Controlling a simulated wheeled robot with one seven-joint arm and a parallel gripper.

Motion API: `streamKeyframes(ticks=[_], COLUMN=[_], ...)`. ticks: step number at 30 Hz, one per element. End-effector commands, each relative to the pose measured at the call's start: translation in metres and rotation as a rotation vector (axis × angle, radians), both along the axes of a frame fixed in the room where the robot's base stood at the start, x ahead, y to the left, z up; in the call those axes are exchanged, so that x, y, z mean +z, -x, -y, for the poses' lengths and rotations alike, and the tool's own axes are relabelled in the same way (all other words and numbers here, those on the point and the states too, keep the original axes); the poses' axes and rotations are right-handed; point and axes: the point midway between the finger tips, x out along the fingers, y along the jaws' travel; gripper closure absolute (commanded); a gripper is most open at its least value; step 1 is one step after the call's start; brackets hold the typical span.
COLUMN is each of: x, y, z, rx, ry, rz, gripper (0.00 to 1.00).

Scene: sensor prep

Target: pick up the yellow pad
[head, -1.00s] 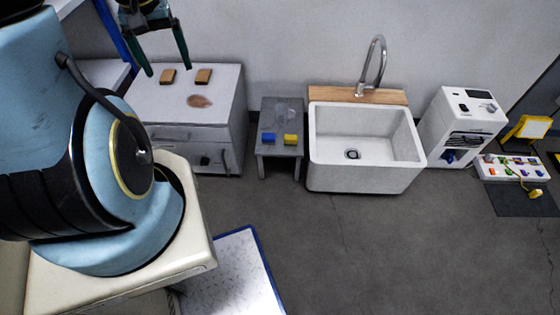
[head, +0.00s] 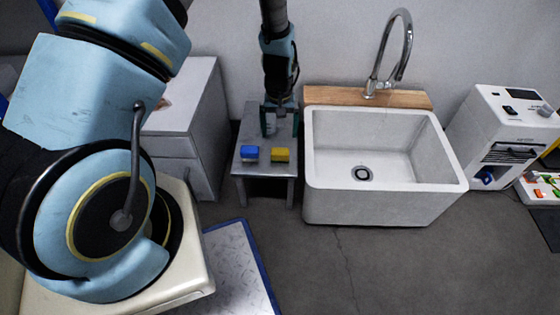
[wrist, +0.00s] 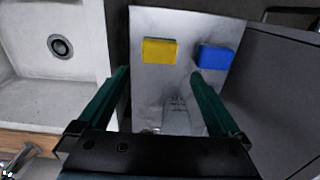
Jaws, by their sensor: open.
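The yellow pad (head: 280,155) lies on a small grey metal table (head: 268,169), near its front edge. A blue pad (head: 249,153) lies beside it, to its left in the head view. My gripper (head: 281,121) points down over the back part of the small table, behind the pads. In the wrist view my gripper (wrist: 158,85) is open and empty. There the yellow pad (wrist: 159,51) shows beyond the fingertips, roughly between their lines. The blue pad (wrist: 216,57) is to its right, beyond the right finger. How high the fingertips are above the table cannot be told.
A white sink (head: 385,205) with a wooden back ledge and a tall curved tap (head: 405,45) stands close on the right. A grey cabinet (head: 208,130) stands close on the left. A white machine (head: 500,130) is farther right.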

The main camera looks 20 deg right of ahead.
Motion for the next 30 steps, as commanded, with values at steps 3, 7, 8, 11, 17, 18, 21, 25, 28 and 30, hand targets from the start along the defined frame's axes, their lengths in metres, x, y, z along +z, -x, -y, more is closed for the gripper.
streamKeyframes(ticks=[3, 7, 8, 11, 17, 18, 21, 25, 28, 30], x=[-0.022, -0.039, -0.042, -0.047, -0.062, -0.068, -0.084, -0.098, -0.099, -0.098], y=[0.001, 0.001, 0.001, 0.001, 0.004, 0.005, 0.007, 0.007, 0.006, 0.006], z=[-0.001, -0.001, 0.000, 0.000, -0.001, -0.001, -0.001, -0.001, 0.000, -0.001], rx=[0.000, 0.000, 0.000, 0.000, 0.000, -0.001, -0.001, 0.000, 0.000, 0.000], ry=[-0.002, 0.000, 0.000, 0.000, -0.001, -0.001, -0.001, -0.001, 0.001, 0.001], rz=[-0.002, -0.001, -0.001, -0.001, -0.002, -0.002, -0.002, -0.002, 0.000, 0.000], gripper=[0.00, 0.00, 0.00, 0.00, 0.00, 0.00, 0.00, 0.00, 0.00, 0.00])
